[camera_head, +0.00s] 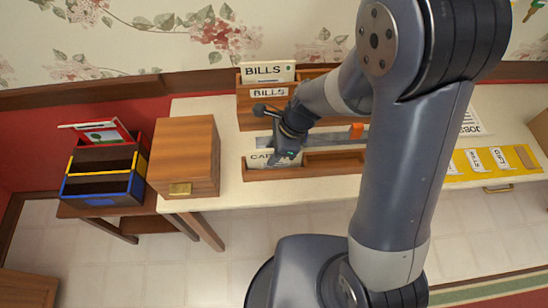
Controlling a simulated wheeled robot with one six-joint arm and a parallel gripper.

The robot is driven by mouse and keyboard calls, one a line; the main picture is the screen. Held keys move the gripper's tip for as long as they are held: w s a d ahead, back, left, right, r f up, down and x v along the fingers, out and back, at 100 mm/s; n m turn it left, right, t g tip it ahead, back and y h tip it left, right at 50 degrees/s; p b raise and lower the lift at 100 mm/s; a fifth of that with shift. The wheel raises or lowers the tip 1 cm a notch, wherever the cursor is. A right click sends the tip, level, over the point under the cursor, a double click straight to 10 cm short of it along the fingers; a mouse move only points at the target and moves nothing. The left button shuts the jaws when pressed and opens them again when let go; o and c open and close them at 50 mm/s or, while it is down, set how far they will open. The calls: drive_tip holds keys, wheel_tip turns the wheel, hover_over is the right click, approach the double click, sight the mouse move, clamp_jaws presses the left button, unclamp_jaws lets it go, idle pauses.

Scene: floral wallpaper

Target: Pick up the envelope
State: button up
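A white paper marked BILLS (267,72) stands in the back slot of a wooden organizer (262,115). A second BILLS label (269,92) is just below it. A white card with lettering starting CA (261,158) stands at the left end of the low front wooden tray (335,165). I cannot tell which of these papers is the envelope. My gripper (286,156) points down at the right part of the CA card, overlapping it in the picture. Its fingers are small and dark, so I cannot tell whether they are open, shut or touching the card.
A wooden box (185,155) with a brass latch stands left of the organizer. A colored tiered rack (105,170) with a picture is farther left. Yellow labeled slots (490,163) and a JOBS paper (471,123) are to the right. The pale tabletop (233,183) is bare near its front edge.

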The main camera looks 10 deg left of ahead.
drive_tip(key=shift+a+f, duration=0.2)
drive_tip(key=shift+f, duration=0.4)
drive_tip(key=shift+f, duration=0.25)
idle(0.3)
clamp_jaws()
